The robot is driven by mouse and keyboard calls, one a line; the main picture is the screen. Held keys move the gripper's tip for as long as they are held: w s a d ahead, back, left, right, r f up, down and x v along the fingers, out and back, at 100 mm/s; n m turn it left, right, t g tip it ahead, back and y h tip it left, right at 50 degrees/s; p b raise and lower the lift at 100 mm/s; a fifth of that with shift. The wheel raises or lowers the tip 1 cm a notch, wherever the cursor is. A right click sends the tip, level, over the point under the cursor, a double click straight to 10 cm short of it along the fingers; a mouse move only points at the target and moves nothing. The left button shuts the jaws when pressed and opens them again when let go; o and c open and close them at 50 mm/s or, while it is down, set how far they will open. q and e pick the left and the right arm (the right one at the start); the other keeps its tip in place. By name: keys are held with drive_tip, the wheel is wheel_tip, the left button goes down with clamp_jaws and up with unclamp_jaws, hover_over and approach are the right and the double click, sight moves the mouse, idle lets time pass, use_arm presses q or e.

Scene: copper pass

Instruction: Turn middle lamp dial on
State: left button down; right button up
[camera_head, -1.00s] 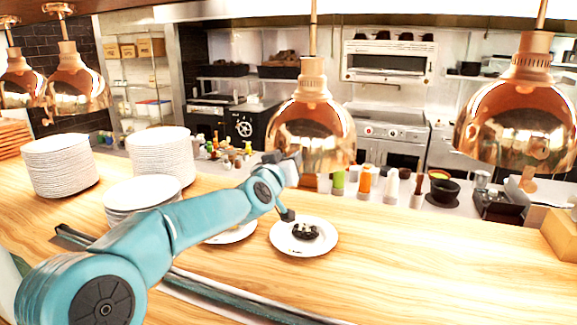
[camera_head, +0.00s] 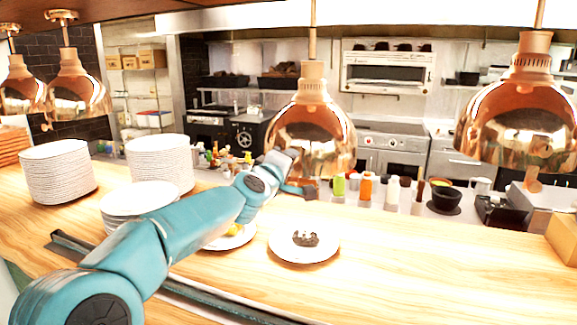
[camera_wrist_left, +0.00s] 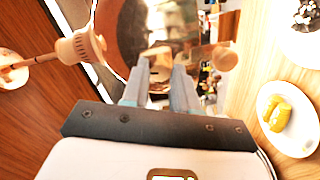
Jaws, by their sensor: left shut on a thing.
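The middle copper lamp (camera_head: 310,125) hangs over the counter in the head view. My left gripper (camera_head: 308,189) is at its lower rim, with its fingers pointing right. My right gripper is not in view.
The right lamp (camera_head: 515,115) and two lamps at the left hang nearby. Below my gripper are a plate with dark food (camera_head: 303,257) and a plate with yellow food (camera_wrist_left: 297,142). Plate stacks (camera_head: 160,163) stand left. The right part of the wooden counter is mostly clear.

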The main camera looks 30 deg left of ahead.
use_arm(q)
drive_tip(key=shift+n, duration=1.1)
drive_tip(key=c, duration=0.9)
unclamp_jaws()
drive_tip(key=shift+o, duration=0.2)
drive_tip(key=shift+s+a, duration=0.1)
drive_tip(key=shift+b, duration=0.3)
drive_tip(key=v, duration=1.6)
drive_tip(key=shift+b, duration=0.4)
